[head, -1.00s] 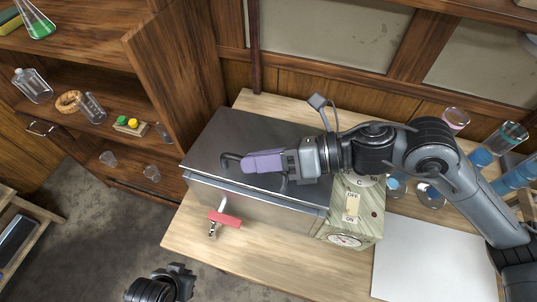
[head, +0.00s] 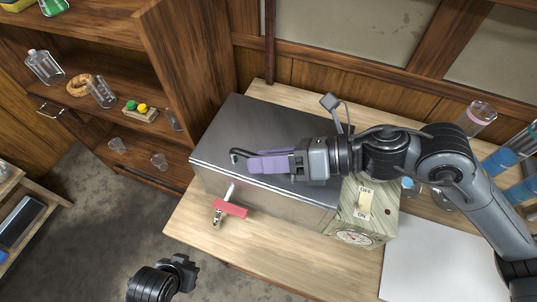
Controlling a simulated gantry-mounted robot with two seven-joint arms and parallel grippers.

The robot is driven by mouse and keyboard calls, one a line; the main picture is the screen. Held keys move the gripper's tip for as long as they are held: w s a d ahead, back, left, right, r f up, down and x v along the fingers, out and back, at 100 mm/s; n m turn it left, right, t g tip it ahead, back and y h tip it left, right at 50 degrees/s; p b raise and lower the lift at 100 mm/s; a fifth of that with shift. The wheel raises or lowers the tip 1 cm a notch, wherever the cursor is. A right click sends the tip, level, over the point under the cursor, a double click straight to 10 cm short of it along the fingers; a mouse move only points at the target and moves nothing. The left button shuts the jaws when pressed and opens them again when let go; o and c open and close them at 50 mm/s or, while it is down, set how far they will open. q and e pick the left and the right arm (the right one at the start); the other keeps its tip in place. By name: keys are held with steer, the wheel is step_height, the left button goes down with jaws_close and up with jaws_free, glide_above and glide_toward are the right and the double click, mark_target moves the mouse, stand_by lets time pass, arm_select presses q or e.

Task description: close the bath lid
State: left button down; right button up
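The bath (head: 255,208) is a metal box on the wooden bench. Its grey lid (head: 275,118) lies flat over the top, and I see no clear gap along its front edge. A dark bar handle (head: 237,153) shows on the lid at its left end; the rest is behind my gripper. My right gripper (head: 252,163), with purple fingers, lies low over the lid beside the handle. Its fingers look together; whether they touch the lid or handle is hard to tell. My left gripper (head: 188,272) is low in the picture, away from the bath; its fingers are unclear.
A control panel (head: 365,205) with an OFF/ON switch and dial adjoins the bath on the right. A red-handled tap (head: 231,209) sticks out in front. Glassware (head: 478,115) stands at the right beyond my arm. A white sheet (head: 435,265) covers the bench's front right.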

steer(key=shift+d+r, duration=0.25)
steer(key=shift+d, duration=0.35)
steer(key=p+v, duration=0.1)
steer(key=v, duration=0.8)
steer(key=shift+d, duration=0.3)
steer(key=shift+r, duration=0.15)
